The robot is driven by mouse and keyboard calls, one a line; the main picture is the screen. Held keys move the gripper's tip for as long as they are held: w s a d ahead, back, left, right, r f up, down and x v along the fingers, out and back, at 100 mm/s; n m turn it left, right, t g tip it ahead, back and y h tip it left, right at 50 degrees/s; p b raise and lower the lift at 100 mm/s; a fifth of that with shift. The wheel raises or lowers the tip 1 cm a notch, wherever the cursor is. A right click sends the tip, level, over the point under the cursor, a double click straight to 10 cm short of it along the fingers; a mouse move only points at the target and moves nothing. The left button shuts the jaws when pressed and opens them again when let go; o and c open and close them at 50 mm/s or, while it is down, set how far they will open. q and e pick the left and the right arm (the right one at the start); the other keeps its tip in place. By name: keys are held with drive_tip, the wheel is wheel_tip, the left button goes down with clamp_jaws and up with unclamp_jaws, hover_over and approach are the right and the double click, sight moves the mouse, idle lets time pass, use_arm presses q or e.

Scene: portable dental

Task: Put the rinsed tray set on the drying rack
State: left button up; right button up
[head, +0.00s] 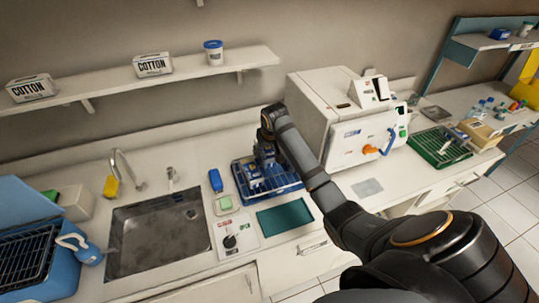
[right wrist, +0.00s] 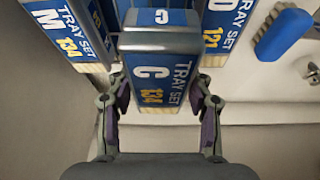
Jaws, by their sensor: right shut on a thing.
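A blue wire rack (head: 285,193) stands on the counter right of the sink, with blue-labelled tray sets (head: 257,182) in it. My right gripper (head: 267,150) reaches down over this rack. In the right wrist view, my right gripper (right wrist: 160,108) is shut on a tray set marked C 134 (right wrist: 160,82), one finger on each side. Tray set M 134 (right wrist: 70,32) is to its left and another marked 121 (right wrist: 222,32) to its right. Whether the held set rests in the rack is hidden. My left gripper is out of view.
The sink (head: 158,236) is left of the blue rack, a white machine (head: 338,120) right behind it. A teal mat (head: 284,218) lies in front. A green rack (head: 440,150) is farther right, a dark wire rack (head: 25,258) far left.

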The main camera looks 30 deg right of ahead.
sight(271, 149)
drive_tip(key=shift+w+d+f, duration=0.3)
drive_tip(key=shift+f, duration=0.2)
drive_tip(key=shift+w+d+f, duration=0.25)
drive_tip(key=shift+w+f, duration=0.05)
drive_tip(key=shift+f, duration=0.2)
drive_tip(key=shift+w+d+f, duration=0.15)
drive_tip(key=shift+d+f, duration=0.15)
drive_tip(key=shift+f, duration=0.15)
wheel_tip(271, 149, down, 3)
drive_tip(key=shift+d+f+p, duration=0.1)
drive_tip(key=shift+d+p, duration=0.05)
drive_tip(key=shift+p, duration=0.9)
drive_tip(key=shift+f, duration=0.25)
drive_tip(key=o, duration=1.1)
drive_tip(key=b+v, duration=0.1)
drive_tip(key=v, duration=1.1)
drive_tip(key=shift+r+b, duration=0.1)
drive_tip(key=shift+b, duration=0.25)
